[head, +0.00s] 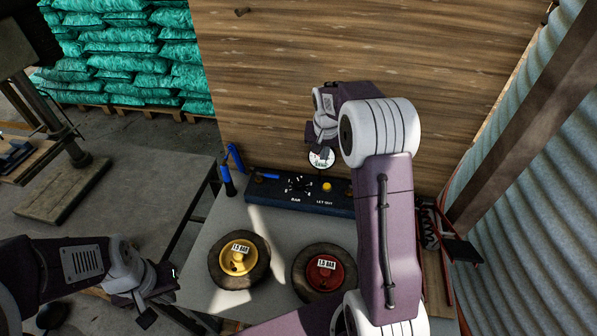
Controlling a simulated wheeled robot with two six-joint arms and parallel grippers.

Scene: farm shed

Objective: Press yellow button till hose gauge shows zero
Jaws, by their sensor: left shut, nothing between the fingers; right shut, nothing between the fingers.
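The yellow button (326,187) sits on a dark blue box (270,192) marked "BAR" and "LET OUT". A dial with marks around it (299,185) is left of the button. A round white gauge (321,161) stands just behind the box; its upper part is hidden by my gripper, and its reading is too small to tell. My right gripper (323,149) is shut and empty, in front of the gauge in the picture and above the button, apart from it. My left gripper (160,294) is shut and empty, left of the bench.
On the grey bench (215,288) lie a wheel with a yellow hub (238,260) and one with a red hub (325,272), both tagged "1.5 BAR". A blue tool (227,181) stands at the left edge. A wooden wall (270,90) closes the back; corrugated metal (540,170) is at right.

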